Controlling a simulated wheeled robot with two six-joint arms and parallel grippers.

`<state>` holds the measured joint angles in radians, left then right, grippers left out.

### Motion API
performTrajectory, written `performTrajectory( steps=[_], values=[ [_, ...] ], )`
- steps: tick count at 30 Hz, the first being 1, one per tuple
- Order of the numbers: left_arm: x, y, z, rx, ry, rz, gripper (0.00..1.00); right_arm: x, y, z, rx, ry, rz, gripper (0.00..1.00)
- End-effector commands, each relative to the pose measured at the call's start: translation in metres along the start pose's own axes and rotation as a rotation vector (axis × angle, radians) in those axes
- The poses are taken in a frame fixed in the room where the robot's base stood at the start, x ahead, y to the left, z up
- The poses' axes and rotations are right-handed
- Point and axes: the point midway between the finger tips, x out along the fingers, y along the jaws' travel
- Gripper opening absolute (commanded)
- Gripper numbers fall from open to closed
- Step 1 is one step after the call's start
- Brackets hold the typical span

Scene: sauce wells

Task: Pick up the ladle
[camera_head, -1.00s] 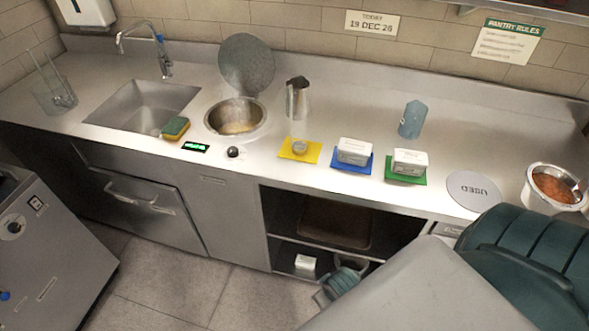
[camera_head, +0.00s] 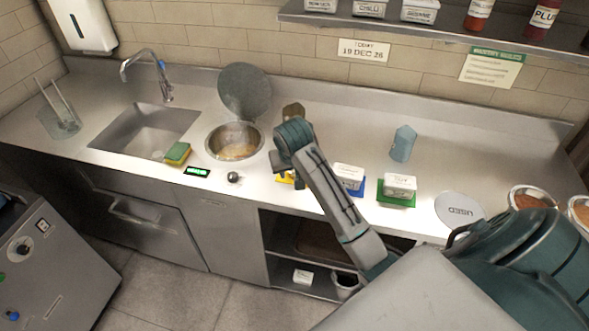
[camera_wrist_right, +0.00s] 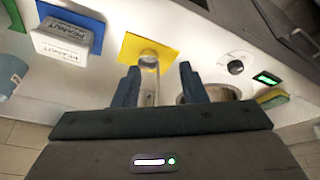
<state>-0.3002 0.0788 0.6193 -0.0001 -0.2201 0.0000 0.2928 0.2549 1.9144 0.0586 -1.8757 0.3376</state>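The ladle shows in the right wrist view as a small round metal bowl (camera_wrist_right: 148,57) over a yellow mat (camera_wrist_right: 128,50), with a thin pale handle running toward me. My right gripper (camera_wrist_right: 161,85) is open, and the handle shows between its two fingers, with a gap on both sides. I cannot tell how deep the handle sits between them. In the head view my right arm hides the ladle and most of the yellow mat, and the fingers are hidden too. My left gripper is not in view.
A pot well (camera_head: 236,141) with a raised round lid (camera_head: 245,92) lies left of my right wrist. White labelled tubs (camera_head: 349,175) (camera_head: 399,185) stand to the right, with a blue-grey object (camera_head: 403,143) behind. A metal vessel (camera_head: 293,111) is partly hidden behind my wrist.

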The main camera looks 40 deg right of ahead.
Motion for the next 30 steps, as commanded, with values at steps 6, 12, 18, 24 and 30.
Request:
performTrajectory(
  steps=[6,12,18,24,30],
  values=[
    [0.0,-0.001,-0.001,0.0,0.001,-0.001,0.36,-0.044,0.012,-0.098,0.153,0.01,0.016,0.38],
    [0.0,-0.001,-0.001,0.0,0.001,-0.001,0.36,-0.074,0.021,-0.142,0.239,0.008,0.019,0.38],
    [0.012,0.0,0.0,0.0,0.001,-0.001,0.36,-0.069,0.023,-0.149,0.258,0.005,0.02,0.38],
    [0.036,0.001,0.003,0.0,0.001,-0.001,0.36,-0.045,0.023,-0.147,0.257,0.006,0.019,0.38],
    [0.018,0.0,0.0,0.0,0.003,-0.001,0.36,-0.028,0.024,-0.15,0.256,0.003,0.02,0.38]
  ],
)
